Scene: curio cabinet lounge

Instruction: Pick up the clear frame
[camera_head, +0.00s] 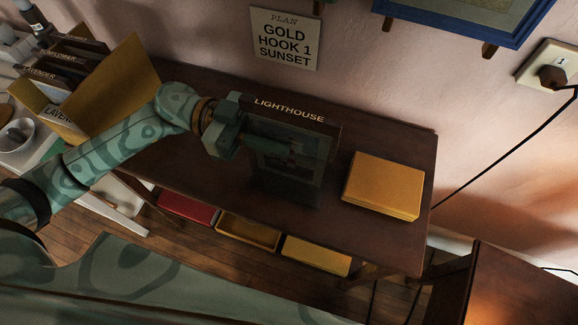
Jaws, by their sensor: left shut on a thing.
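A dark upright frame (322,125) with the label LIGHTHOUSE along its top edge is over the middle of the brown table. Its front panel looks dim and glassy, and I cannot make out a picture in it. My left gripper (280,151) reaches in from the left and is shut on this frame, its fingers across the upper part of the front. The gripper hides part of the panel. I cannot tell whether the frame's lower edge touches the table. My right gripper is not in view.
A yellow stack (384,184) lies on the table (404,143) right of the frame. A rack of labelled frames (72,72) stands at left. A sign (284,38) reads PLAN, GOLD, HOOK 1, SUNSET. Red (187,208) and yellow (316,255) trays sit below the table.

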